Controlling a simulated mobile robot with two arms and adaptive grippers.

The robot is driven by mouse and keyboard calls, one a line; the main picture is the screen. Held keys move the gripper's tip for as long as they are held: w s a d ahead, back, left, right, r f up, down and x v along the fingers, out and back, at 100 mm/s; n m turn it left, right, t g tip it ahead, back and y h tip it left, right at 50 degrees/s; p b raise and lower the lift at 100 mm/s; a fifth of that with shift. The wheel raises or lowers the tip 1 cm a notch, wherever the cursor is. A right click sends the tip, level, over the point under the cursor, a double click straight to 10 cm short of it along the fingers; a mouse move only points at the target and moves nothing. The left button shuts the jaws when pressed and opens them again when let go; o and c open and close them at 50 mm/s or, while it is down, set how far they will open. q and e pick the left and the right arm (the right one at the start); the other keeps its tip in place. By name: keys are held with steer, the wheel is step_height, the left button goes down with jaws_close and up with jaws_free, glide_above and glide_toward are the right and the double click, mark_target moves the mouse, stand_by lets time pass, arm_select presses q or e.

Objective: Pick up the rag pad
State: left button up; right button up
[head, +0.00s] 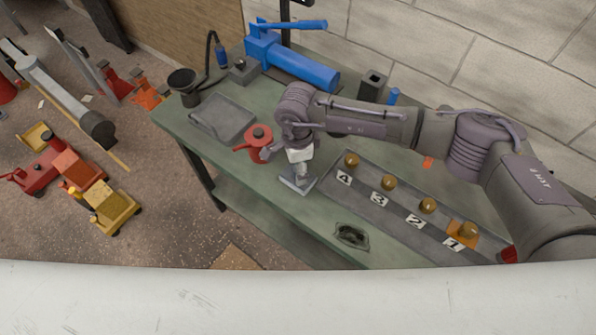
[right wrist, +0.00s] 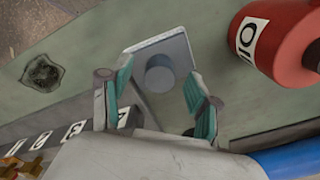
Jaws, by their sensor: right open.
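A flat, light grey square pad with a round grey knob on top, likely the rag pad (head: 289,186), lies on the green bench below my right gripper (head: 300,172). In the right wrist view the pad (right wrist: 184,47) shows under the teal-lined fingers of my right gripper (right wrist: 158,78). These fingers are apart, with the knob (right wrist: 160,72) appearing between them. I cannot tell whether they touch it. My left gripper is not in view.
A red oil can (head: 259,150) stands close left of the pad. A dark patch (head: 352,235) is on the bench front. A numbered tray (head: 330,184) with several brass knobs lies to the right. A grey tray (head: 222,121) and a blue tool (head: 300,69) are farther back.

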steer(key=shift+f, duration=0.65)
jaws_close()
steer(key=shift+r, duration=0.15)
step_height(320, 180, up, 9)
steer(key=b, duration=0.2)
steer(key=shift+b, duration=0.35)
steer(key=shift+r, duration=0.45)
